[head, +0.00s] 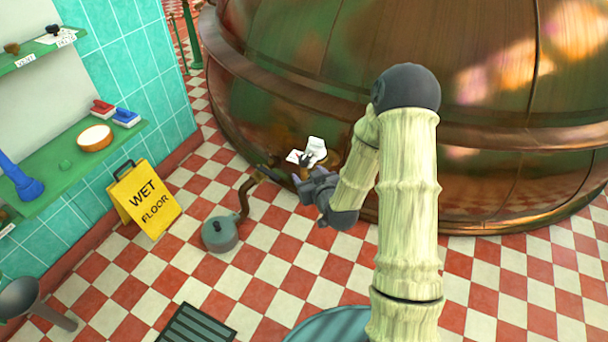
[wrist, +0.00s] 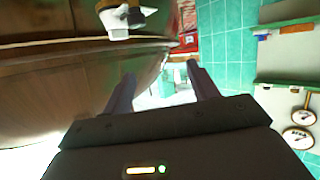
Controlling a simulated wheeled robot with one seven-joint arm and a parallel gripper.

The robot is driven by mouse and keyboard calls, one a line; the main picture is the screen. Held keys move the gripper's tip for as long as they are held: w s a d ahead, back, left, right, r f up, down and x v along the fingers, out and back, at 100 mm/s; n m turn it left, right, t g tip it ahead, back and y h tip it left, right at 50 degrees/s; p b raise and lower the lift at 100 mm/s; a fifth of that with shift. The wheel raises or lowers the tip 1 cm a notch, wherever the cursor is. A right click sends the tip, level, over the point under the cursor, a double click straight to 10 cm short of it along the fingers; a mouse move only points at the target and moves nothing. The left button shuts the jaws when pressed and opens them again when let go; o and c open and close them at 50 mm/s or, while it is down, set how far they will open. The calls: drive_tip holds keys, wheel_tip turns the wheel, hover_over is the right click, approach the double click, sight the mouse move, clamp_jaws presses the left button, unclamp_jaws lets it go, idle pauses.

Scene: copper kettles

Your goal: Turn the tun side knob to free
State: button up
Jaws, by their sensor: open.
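The copper tun (head: 300,60) fills the back of the head view, and its curved side is at the left of the wrist view (wrist: 40,70). Low on its side are white plates (head: 316,146) with a small dark piece that looks like the side knob (head: 306,159). In the wrist view the dark knob (wrist: 135,14) sits against white at the top edge, partly cut off. My gripper (head: 304,180) is open and empty, close in front of the plates in the head view. In the wrist view the fingers (wrist: 160,74) point below and right of the knob, apart from it. The knob's setting is unclear.
A bent pipe (head: 246,192) runs from the tun towards a grey lidded pot (head: 220,232) on the checkered floor. A yellow wet floor sign (head: 146,198) stands by the tiled wall. Green shelves (head: 60,180) hold brushes. A floor grate (head: 196,326) lies in front.

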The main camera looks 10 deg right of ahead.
sight(305, 165)
wheel_tip(305, 165, down, 11)
drive_tip(key=d+m+t+h+b, duration=0.1)
drive_tip(key=t+b, duration=0.3)
drive_tip(key=b, duration=0.4)
drive_tip(key=shift+w+d+m+h, duration=0.3)
drive_tip(key=shift+d+m+h, duration=0.1)
drive_tip(key=shift+d+m, duration=0.3)
drive_tip(key=shift+w+f, duration=0.1)
drive_tip(key=w+b, duration=0.1)
drive_tip(key=w, duration=0.4)
drive_tip(key=w+b, duration=0.2)
drive_tip(key=w, duration=0.4)
drive_tip(key=w+b, duration=0.1)
drive_tip(key=w, duration=0.5)
drive_tip(key=shift+w+a+b, duration=0.1)
drive_tip(key=shift+a+b, duration=0.2)
drive_tip(key=shift+a, duration=0.05)
drive_tip(key=c, duration=1)
